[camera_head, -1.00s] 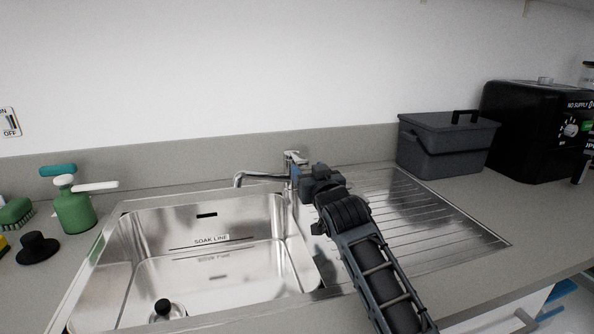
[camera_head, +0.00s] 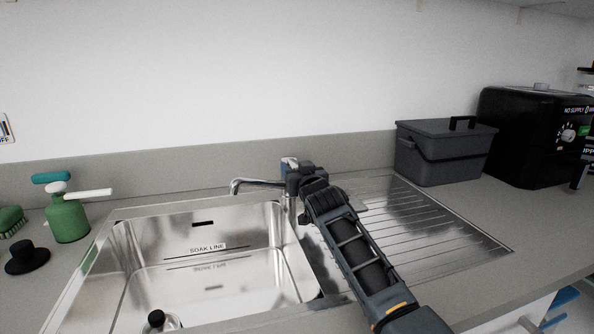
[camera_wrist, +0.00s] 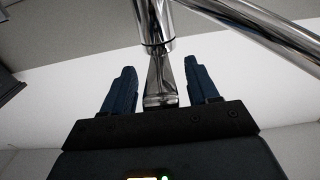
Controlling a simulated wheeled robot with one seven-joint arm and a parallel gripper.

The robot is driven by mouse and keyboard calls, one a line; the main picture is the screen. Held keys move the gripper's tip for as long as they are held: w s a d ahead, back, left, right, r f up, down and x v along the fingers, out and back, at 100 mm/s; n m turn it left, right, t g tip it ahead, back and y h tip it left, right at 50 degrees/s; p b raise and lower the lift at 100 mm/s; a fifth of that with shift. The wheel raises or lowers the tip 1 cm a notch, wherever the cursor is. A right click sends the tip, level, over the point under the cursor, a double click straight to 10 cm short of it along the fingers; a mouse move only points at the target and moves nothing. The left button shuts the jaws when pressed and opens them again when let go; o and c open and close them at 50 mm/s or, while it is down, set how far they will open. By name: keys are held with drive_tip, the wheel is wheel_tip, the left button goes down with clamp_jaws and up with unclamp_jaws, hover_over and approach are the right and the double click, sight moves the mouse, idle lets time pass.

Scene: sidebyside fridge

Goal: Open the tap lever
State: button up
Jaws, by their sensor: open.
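The chrome tap (camera_head: 258,183) stands behind the sink's right rear corner, its spout pointing left in the head view. My gripper (camera_head: 291,166) is at the top of the tap and hides most of the lever there. In the wrist view the tap body (camera_wrist: 153,22) comes in from the top, with the spout (camera_wrist: 268,28) running to the upper right. The flat chrome lever (camera_wrist: 160,82) lies between the two dark blue fingers of my gripper (camera_wrist: 159,67). The fingers are open, with a visible gap on each side of the lever.
The steel sink (camera_head: 205,262) is left of my arm, and the ribbed drainboard (camera_head: 430,232) is right of it. A grey lidded box (camera_head: 445,155) and a black machine (camera_head: 530,140) stand at the back right. A green spray bottle (camera_head: 67,218) stands at the left.

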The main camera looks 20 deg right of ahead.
clamp_jaws()
idle(0.6)
